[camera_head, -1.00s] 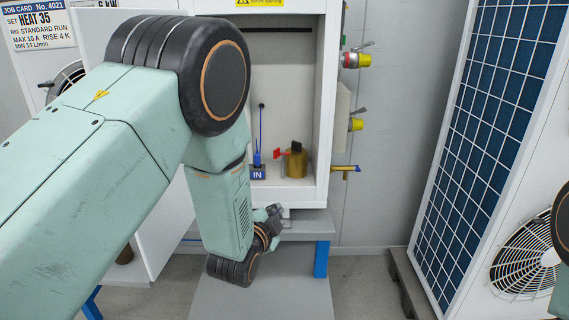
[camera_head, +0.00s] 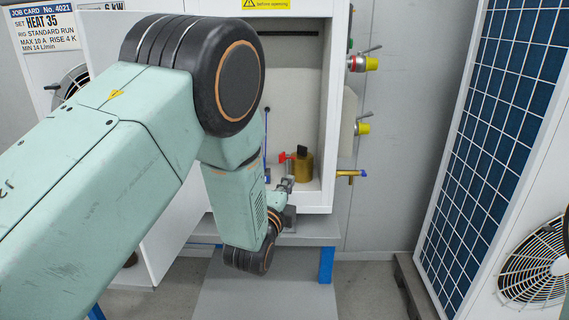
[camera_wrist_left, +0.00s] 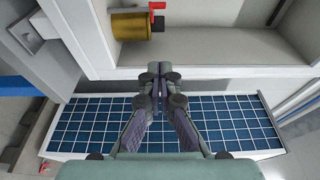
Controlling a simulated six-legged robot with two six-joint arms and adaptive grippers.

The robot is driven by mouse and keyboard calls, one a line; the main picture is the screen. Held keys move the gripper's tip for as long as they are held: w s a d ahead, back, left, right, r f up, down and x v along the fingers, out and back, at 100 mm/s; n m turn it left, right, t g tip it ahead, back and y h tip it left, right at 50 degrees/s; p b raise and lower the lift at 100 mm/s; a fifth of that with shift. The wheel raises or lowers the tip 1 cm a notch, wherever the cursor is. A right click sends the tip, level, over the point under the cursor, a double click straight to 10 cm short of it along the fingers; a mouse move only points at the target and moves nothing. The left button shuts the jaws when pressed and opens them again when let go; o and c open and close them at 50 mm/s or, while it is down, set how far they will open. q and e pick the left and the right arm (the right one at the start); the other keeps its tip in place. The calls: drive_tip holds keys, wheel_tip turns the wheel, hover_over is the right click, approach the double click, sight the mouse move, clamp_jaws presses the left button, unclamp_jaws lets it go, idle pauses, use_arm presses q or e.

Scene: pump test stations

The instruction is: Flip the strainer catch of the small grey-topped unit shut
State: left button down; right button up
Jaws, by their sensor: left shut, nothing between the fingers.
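In the head view a brass cylinder (camera_head: 302,168) with a black top piece (camera_head: 301,151) and a red lever (camera_head: 287,157) stands on the floor of an open white cabinet (camera_head: 327,105). I cannot tell whether this is the strainer catch, and I cannot make out a grey top. My left gripper (camera_head: 286,184) is at the cabinet's lower front edge, just below and left of the cylinder. In the left wrist view its fingers (camera_wrist_left: 160,70) are shut and empty, apart from the cylinder (camera_wrist_left: 129,26) and red lever (camera_wrist_left: 156,6). My left arm hides the cabinet's left side.
A brass outlet (camera_head: 350,173) and yellow-and-red valves (camera_head: 363,64) stick out from the cabinet's right side. The open door (camera_head: 170,235) stands at the left. A blue-grid panel (camera_head: 500,120) leans at the right by a fan grille (camera_head: 533,266). The floor between is clear.

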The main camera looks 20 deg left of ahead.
use_arm(q)
drive_tip(key=w+a+b, duration=0.3)
drive_tip(key=w+b, duration=0.1)
drive_tip(key=w, duration=0.6)
drive_tip(key=shift+w+a, duration=0.35)
drive_tip(key=shift+a, duration=0.05)
use_arm(e)
wheel_tip(320, 180, down, 4)
drive_tip(key=shift+f, duration=0.1)
